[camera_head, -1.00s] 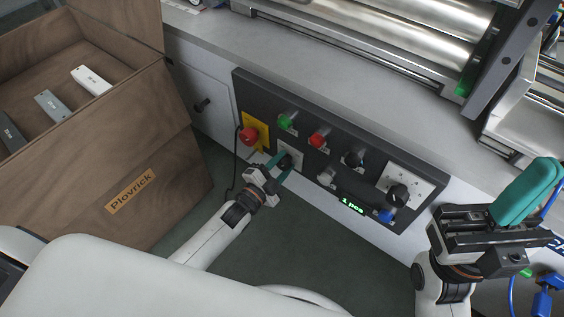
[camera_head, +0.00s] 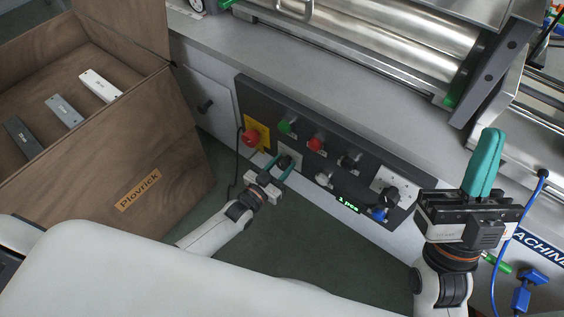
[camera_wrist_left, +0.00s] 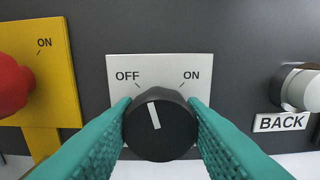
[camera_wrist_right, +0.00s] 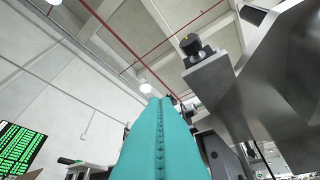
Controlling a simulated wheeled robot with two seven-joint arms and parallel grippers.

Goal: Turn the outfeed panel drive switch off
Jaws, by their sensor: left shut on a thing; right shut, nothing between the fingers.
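The black rotary switch knob (camera_wrist_left: 160,140) sits on a white plate (camera_wrist_left: 160,68) marked OFF at left and ON at right. Its white pointer line leans slightly left of upright, toward OFF. My left gripper (camera_head: 284,165) has its teal fingers closed on both sides of this knob; the left wrist view shows them pressed to its rim. In the head view the fingers partly hide the knob on the dark control panel (camera_head: 335,143). My right gripper (camera_head: 484,160) is shut and empty, fingers pointing up, right of the panel. In the right wrist view its fingers (camera_wrist_right: 160,140) lie together.
A red knob (camera_wrist_left: 10,85) on a yellow plate is left of the switch; a white BACK knob (camera_wrist_left: 300,88) is right. Green (camera_head: 288,127) and red (camera_head: 316,144) buttons are above. A wooden crate (camera_head: 160,170) stands at left. Metal rollers (camera_head: 400,45) are behind.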

